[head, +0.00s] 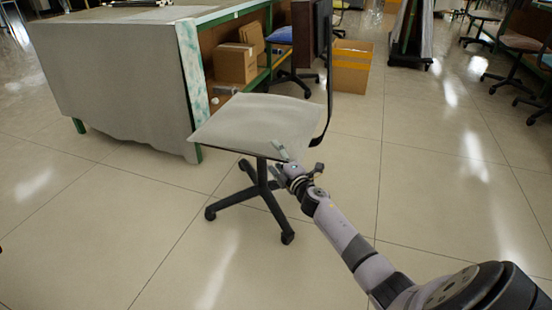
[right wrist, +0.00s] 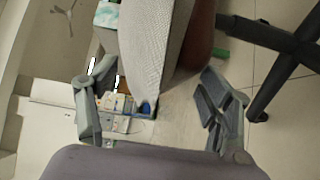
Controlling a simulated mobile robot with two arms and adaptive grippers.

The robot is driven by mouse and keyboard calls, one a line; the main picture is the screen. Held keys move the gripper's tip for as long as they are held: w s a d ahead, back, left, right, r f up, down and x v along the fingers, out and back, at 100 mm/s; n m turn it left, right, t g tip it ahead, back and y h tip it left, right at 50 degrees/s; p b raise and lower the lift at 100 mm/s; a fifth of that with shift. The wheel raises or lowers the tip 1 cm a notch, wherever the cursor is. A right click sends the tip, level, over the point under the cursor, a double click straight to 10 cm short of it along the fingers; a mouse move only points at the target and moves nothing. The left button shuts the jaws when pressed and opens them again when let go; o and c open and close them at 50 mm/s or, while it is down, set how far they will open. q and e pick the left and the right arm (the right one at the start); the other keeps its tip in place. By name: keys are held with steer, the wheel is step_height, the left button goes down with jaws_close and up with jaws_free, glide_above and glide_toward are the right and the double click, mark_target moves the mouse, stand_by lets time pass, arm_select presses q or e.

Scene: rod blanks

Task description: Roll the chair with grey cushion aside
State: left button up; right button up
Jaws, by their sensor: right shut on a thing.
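The chair with grey cushion (head: 258,122) stands upright on its wheeled black base, in front of the workbench in the head view. Its dark backrest (head: 322,50) rises at the right of the seat. My right gripper (head: 280,166) is at the seat's near edge and is shut on it. In the right wrist view, the grey cushion (right wrist: 158,45) reaches down between the two spread fingers. The chair's black base (right wrist: 275,55) shows at the right there. My left gripper is not in view.
A workbench with a grey side panel (head: 110,80) stands close behind and left of the chair. Cardboard boxes (head: 236,64) sit on its shelf, and an open box (head: 351,70) stands on the floor behind. The tiled floor (head: 440,150) is clear to the right.

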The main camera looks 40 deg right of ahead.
steer(key=shift+s+r, duration=0.1)
steer(key=o, duration=2.1)
steer(key=shift+c, duration=0.2)
steer(key=s+a, duration=0.1)
steer(key=s, duration=1.1)
steer(key=shift+a, duration=0.3)
